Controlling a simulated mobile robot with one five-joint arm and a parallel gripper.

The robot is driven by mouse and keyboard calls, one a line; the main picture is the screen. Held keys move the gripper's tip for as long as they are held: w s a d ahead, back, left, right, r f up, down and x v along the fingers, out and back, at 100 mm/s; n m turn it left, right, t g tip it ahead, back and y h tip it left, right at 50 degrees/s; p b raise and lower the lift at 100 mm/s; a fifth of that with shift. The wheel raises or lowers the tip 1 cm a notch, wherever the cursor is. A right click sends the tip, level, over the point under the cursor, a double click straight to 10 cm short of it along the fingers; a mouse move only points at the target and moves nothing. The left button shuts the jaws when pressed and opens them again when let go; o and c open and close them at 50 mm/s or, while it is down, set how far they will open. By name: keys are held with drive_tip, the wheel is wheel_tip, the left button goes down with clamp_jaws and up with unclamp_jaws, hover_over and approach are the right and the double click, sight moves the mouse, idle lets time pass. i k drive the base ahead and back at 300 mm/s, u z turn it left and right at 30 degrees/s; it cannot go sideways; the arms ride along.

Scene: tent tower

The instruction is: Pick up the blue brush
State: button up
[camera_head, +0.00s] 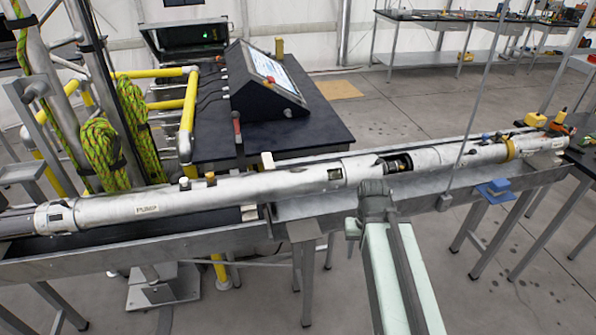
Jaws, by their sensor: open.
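A blue block-like thing on a flat blue base (495,190) sits at the near edge of the metal trough, right of centre; it looks most like the blue brush, but bristles cannot be made out. A smaller blue thing (487,137) lies farther back, behind the long tube. My gripper (374,200) is at the end of my pale green arm, in front of the tube, well left of the blue thing. It is open and its fingers are hard to make out. Nothing shows in it.
A long silvery tube (250,187) lies along the metal trough (170,240) across the view. A dark table (290,138) with a tilted screen (270,72) stands behind. Yellow rails (188,110) and green rope (102,150) are at left. Open floor lies at lower right.

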sight(497, 187)
drive_tip(key=u, duration=3.4)
drive_tip(key=k, duration=2.2)
drive_tip(key=z, duration=1.2)
